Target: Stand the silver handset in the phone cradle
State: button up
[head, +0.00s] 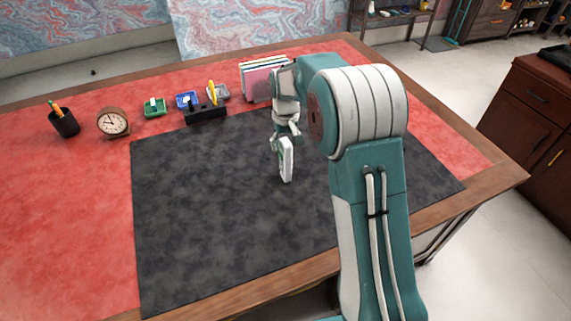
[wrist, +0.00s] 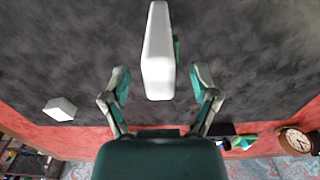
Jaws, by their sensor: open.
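My gripper (wrist: 160,78) is open, with a finger on either side and a visible gap to each. A green sliver (wrist: 177,49) shows beside the handset; I cannot tell what it is. I cannot clearly pick out the phone cradle; a black block (head: 206,113) with a yellow upright thing stands at the mat's back edge.
A white box (wrist: 60,108) shows in the wrist view. The mat's left and front are clear.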

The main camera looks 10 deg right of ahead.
grip_shut()
jog(key=shift+r, duration=0.1)
